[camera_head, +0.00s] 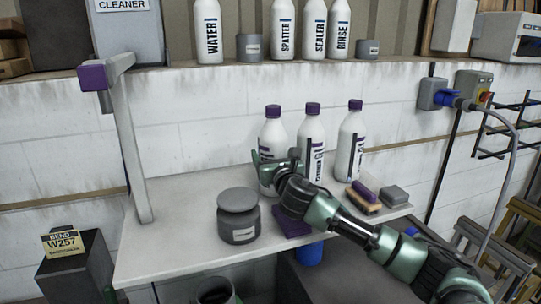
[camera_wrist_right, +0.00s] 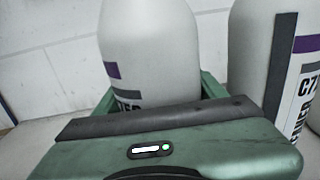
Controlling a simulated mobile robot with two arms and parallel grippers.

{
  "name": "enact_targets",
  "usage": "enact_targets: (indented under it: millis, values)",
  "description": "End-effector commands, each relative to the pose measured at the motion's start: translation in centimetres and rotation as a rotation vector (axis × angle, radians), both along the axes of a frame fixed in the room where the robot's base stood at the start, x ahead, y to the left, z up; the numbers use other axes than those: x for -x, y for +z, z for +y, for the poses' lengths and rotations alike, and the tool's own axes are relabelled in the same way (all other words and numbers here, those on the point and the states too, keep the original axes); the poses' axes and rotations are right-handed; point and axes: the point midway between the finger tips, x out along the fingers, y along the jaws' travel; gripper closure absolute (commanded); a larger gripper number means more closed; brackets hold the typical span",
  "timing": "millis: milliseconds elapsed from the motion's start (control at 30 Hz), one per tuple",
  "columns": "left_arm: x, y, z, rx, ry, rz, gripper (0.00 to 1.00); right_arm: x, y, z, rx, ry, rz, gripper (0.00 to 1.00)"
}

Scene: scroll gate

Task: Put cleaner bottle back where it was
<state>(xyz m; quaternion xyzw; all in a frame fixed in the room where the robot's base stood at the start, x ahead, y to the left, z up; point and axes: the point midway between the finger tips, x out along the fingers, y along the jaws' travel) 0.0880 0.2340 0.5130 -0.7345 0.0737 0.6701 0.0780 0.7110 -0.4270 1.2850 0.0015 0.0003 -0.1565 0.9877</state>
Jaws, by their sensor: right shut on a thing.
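Three white bottles with purple caps stand in a row at the back of the pale shelf table (camera_head: 178,232). My right gripper (camera_head: 270,165) is shut on the left cleaner bottle (camera_head: 272,132), low on its body. The right bottle (camera_head: 349,145) stands further right. My left gripper is not in view.
A grey lidded jar (camera_head: 239,220) stands at the front of the table, beside a purple pad (camera_head: 288,225) partly under my arm. A brush (camera_head: 363,198) and grey block (camera_head: 394,195) lie at right. A post (camera_head: 133,145) rises at left. Bottles (camera_head: 283,30) line the upper ledge.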

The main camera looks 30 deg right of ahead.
Motion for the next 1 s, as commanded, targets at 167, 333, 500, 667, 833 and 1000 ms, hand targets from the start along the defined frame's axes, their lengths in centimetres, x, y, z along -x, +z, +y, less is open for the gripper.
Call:
enact_targets:
  millis: [167,333,500,667,833,1000]
  values:
    - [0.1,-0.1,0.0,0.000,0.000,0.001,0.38,0.0,-0.3,0.0,0.001,-0.001,0.000,0.15]
    - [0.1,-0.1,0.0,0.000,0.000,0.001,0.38,0.0,-0.3,0.0,0.000,0.000,0.000,0.07]
    - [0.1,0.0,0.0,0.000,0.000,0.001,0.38,0.0,-0.2,0.0,0.000,0.000,0.000,0.07]
    - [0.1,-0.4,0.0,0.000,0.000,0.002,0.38,0.8,-0.1,0.2,0.001,0.000,0.000,0.07]
    - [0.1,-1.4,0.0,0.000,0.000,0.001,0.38,3.6,-0.3,1.1,0.003,0.002,0.000,0.07]
    - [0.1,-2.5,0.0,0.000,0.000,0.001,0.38,7.0,-0.3,2.3,0.003,0.002,0.000,0.07]
